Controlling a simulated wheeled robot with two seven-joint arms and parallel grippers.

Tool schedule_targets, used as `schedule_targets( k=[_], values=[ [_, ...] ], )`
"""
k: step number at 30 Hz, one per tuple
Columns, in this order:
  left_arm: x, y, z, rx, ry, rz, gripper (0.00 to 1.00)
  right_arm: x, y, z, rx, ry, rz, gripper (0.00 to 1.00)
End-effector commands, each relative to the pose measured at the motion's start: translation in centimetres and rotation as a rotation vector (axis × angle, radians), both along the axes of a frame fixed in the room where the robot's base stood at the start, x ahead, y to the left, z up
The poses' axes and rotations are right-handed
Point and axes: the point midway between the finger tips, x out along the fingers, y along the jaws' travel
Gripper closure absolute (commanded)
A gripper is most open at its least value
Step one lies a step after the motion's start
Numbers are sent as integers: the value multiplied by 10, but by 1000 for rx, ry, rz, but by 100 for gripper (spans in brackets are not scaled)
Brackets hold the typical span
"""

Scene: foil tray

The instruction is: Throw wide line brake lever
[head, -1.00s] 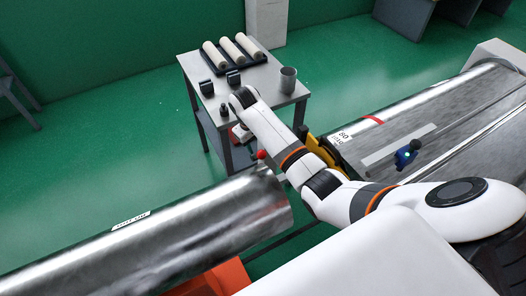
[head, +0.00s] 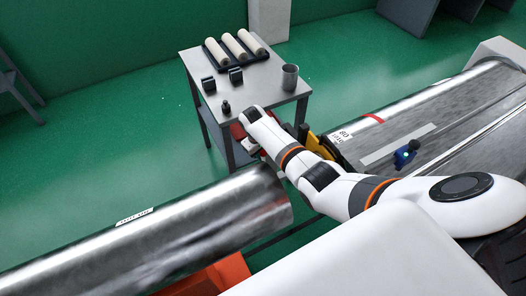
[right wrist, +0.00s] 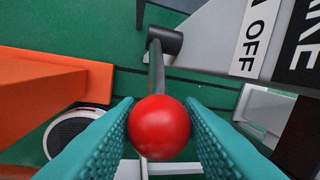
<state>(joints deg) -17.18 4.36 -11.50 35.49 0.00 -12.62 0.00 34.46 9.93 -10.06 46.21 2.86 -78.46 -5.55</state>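In the right wrist view a red ball knob (right wrist: 159,128) tops a dark lever rod (right wrist: 156,68), which runs to a black cylindrical pivot (right wrist: 166,40). The two teal fingers of my right gripper (right wrist: 160,115) lie on either side of the knob. The knob fills the gap between them with no clear space showing, so the gripper looks shut on it. In the head view my right arm (head: 330,185) reaches left past the roller, and its hand hides the knob. My left gripper is not in view.
In the head view a metal roller (head: 190,225) lies in front, a conveyor (head: 440,125) at right and a grey table (head: 260,85) behind. Green floor is open at left.

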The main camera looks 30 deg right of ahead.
Motion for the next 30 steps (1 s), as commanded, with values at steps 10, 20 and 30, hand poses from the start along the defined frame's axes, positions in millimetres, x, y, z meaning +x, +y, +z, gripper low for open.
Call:
schedule_targets(
  k=[10,20,30],
  values=[
    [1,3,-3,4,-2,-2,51,1,0,-1,0,7,0,100],
    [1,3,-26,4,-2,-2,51,12,-1,6,6,124,0,100],
    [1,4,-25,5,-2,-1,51,12,-1,7,7,125,0,56]
  ],
)
